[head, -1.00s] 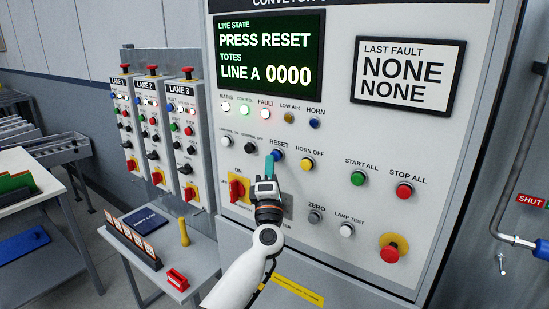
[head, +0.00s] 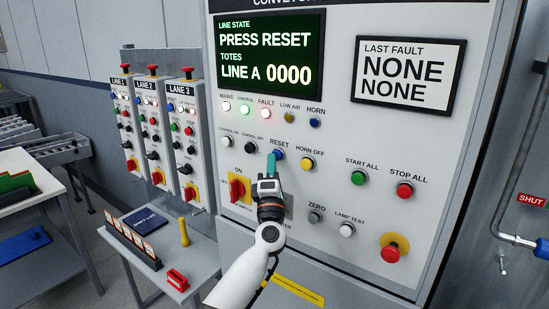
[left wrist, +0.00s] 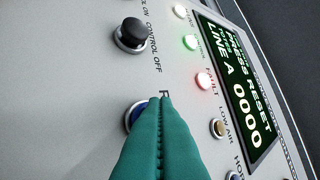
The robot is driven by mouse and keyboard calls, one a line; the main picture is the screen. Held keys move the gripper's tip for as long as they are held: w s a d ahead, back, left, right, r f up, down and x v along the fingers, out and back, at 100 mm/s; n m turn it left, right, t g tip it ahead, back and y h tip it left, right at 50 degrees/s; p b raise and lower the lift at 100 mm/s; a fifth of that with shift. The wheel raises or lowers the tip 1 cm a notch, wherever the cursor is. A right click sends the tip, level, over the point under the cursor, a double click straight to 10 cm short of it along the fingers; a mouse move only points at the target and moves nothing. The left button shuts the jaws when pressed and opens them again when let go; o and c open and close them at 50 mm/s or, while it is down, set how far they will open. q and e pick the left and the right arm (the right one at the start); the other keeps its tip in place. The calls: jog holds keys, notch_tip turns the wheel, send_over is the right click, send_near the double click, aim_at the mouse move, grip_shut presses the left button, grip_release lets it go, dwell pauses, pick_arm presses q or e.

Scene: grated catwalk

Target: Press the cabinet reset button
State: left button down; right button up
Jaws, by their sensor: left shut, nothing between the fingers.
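The blue reset button (head: 279,154) is on the grey cabinet panel (head: 330,185), under the label RESET. My left gripper (head: 272,163) is shut and empty, its teal fingertips at the button's lower left edge. In the left wrist view the shut fingers (left wrist: 160,135) cover most of the blue button (left wrist: 137,113); only its left rim shows. I cannot tell whether the tips touch it. The display (head: 266,55) reads PRESS RESET, and the red FAULT lamp (head: 266,114) is lit. My right gripper is not in view.
The black CONTROL OFF button (head: 250,147) and yellow HORN OFF button (head: 307,164) flank the reset button. A red emergency stop (head: 394,249) is at lower right. A small table (head: 190,255) with a yellow-handled item stands at lower left.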

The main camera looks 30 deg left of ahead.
pick_arm(q)
jog(key=shift+w, duration=0.35)
dwell(0.3)
dwell(0.4)
jog(key=shift+s+p, duration=0.6)
jog(key=shift+s, duration=0.6)
jog(key=s+p, duration=0.1)
jog(key=s, duration=0.2)
jog(key=s+p, duration=0.1)
jog(key=s, duration=0.1)
jog(key=shift+a+p, duration=0.25)
jog(key=shift+p, duration=0.05)
